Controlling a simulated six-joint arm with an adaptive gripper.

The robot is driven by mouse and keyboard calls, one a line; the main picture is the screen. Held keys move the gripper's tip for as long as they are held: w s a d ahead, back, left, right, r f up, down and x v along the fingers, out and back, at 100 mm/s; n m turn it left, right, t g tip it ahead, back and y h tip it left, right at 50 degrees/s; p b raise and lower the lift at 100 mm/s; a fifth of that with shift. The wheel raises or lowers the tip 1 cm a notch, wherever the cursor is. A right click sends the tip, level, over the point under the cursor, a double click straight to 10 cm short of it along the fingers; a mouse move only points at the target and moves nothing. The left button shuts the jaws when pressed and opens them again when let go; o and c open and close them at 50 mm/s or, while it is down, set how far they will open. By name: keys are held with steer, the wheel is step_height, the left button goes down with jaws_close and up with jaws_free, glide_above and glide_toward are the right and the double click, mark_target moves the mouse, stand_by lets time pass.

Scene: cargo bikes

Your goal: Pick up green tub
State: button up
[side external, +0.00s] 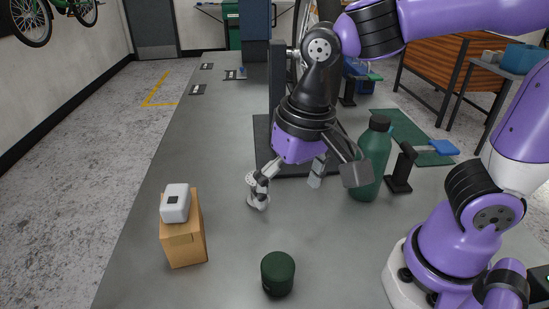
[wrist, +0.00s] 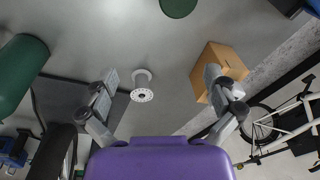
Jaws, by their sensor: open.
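The dark green tub (side external: 278,273) stands upright at the near middle of the grey table in the side view. In the wrist view the tub (wrist: 178,6) is cut off by the top edge. My gripper (side external: 290,180) is open and empty above the table, farther from the side camera than the tub and apart from it. In the wrist view my gripper's (wrist: 160,88) fingers are spread wide, with the tub beyond them.
A silver flanged part (side external: 257,197) stands by my gripper's left finger. A cardboard box (side external: 186,243) with a white device (side external: 175,203) on top stands left. A tall green bottle (side external: 372,155) and black stand (side external: 401,170) are right. Bare table surrounds the tub.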

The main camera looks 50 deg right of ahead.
steer(key=m+g, duration=0.1)
glide_above(278, 264)
steer(key=f, duration=0.2)
steer(key=shift+w+d+f+h, duration=0.1)
steer(key=shift+w+f+h, duration=0.2)
steer(key=shift+f, duration=0.1)
step_height(278, 264, down, 4)
steer(key=shift+r, duration=0.1)
steer(key=f, duration=0.6)
steer(key=shift+s, duration=0.3)
steer(key=shift+r, duration=0.1)
steer(key=c, duration=1.3)
